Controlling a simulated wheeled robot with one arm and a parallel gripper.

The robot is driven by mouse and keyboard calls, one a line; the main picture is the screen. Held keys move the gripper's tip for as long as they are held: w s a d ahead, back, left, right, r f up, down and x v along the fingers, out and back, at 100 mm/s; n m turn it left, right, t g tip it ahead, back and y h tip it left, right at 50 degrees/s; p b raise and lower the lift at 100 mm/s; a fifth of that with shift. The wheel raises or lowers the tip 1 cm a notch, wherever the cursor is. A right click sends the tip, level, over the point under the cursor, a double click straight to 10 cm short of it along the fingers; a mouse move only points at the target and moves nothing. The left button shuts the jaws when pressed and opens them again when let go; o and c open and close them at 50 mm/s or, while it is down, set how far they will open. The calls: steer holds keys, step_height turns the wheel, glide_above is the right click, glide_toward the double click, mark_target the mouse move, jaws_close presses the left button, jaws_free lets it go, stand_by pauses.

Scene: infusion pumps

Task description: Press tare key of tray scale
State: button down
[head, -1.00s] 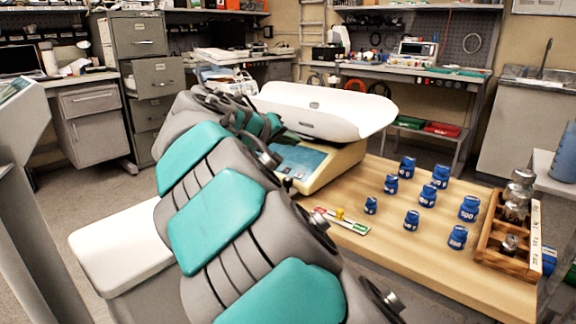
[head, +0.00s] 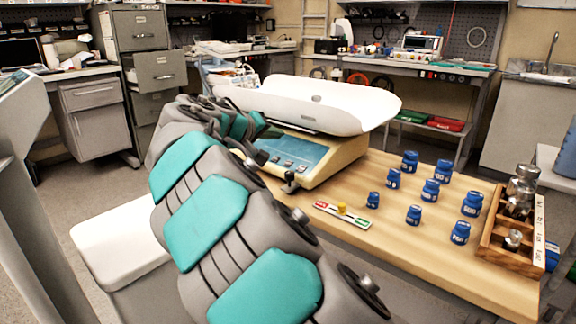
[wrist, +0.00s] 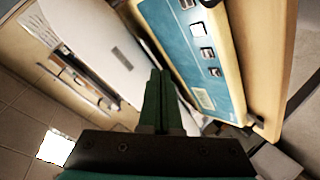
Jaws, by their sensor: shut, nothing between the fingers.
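The tray scale has a white curved tray (head: 310,104) on top and a cream body (head: 345,158) with a blue key panel (head: 292,150). It stands at the back left of the wooden table. In the wrist view the blue panel (wrist: 185,45) shows at upper right, with several small keys (wrist: 207,53) in a row and a pale label or display (wrist: 204,98). The white tray (wrist: 88,42) is on the left. My gripper (wrist: 160,72) is shut and empty, its green fingers between tray and panel in the picture. Contact cannot be told. In the head view my arm hides the fingers.
Several blue bottles (head: 430,190) stand on the table (head: 400,240) right of the scale. A coloured strip with a yellow knob (head: 341,210) lies in front. A wooden box of metal weights (head: 512,235) is at the right edge. A white surface (head: 120,245) lies left of my arm.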

mark_target(288, 164)
steer(key=f, duration=0.1)
steer(key=w+d+f+b, duration=0.1)
steer(key=f, duration=0.1)
steer(key=f+b, duration=0.1)
steer(key=f, duration=0.1)
steer(key=shift+w+d+f, duration=0.2)
steer(key=shift+w+f, duration=0.05)
steer(key=shift+w, duration=0.05)
steer(key=shift+w+d+f+b, duration=0.15)
steer(key=shift+w+f+b, duration=0.2)
steer(key=shift+f, duration=0.25)
stand_by(1.3)
steer(key=shift+d+f+b, duration=0.15)
steer(key=shift+f+b, duration=0.2)
steer(key=shift+b, duration=0.1)
steer(key=shift+w+f+b, duration=0.15)
steer(key=shift+f+b, duration=0.2)
stand_by(0.4)
steer(key=shift+r, duration=0.15)
steer(key=shift+s+r, duration=0.2)
steer(key=shift+r, duration=0.35)
steer(key=shift+r, duration=0.1)
